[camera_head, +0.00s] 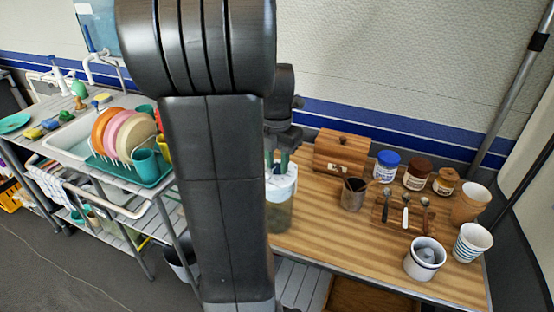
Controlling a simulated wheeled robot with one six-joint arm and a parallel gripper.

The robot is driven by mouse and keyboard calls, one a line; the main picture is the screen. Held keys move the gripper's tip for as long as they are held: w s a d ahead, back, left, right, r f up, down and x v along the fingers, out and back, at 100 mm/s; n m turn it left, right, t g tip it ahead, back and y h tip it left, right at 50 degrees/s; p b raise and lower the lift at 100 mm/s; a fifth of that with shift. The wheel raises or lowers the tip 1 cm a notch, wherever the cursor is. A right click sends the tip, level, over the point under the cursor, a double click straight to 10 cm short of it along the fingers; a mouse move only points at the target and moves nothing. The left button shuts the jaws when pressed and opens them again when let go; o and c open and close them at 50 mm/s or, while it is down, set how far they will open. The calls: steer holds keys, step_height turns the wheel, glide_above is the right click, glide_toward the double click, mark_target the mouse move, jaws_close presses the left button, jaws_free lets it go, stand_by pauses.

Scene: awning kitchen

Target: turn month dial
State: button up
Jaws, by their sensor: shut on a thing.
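A jug with a white top (283,185) and a clear, greenish lower body (279,216) stands on the wooden table, just right of my arm. My arm hides its left side. My gripper (278,164) points down onto the white top, its fingers closed at the top. The month dial is too small and too covered to make out; the fingers are where a dial on the lid would be.
A wooden bread box (340,152) stands close behind and right of the jug. A dark utensil cup (353,194), lidded jars (386,166), a spoon tray (404,213) and mugs (424,259) stand farther right. The table's front middle is clear. A dish rack (132,172) is left.

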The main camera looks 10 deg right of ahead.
steer(key=m+p, duration=0.2)
steer(key=m, duration=0.4)
steer(key=shift+m, duration=0.4)
steer(key=m+p, duration=0.1)
steer(key=m, duration=0.5)
steer(key=shift+p, duration=0.3)
steer(key=m+p, duration=0.1)
steer(key=m, duration=0.6)
steer(key=shift+m, duration=0.3)
steer(key=m, duration=0.6)
steer(key=shift+p, duration=0.35)
steer(key=m, duration=0.6)
steer(key=shift+m, duration=0.4)
steer(key=m, duration=0.6)
steer(key=shift+p, duration=0.35)
steer(key=m, duration=0.6)
steer(key=shift+m, duration=0.3)
steer(key=m, duration=0.7)
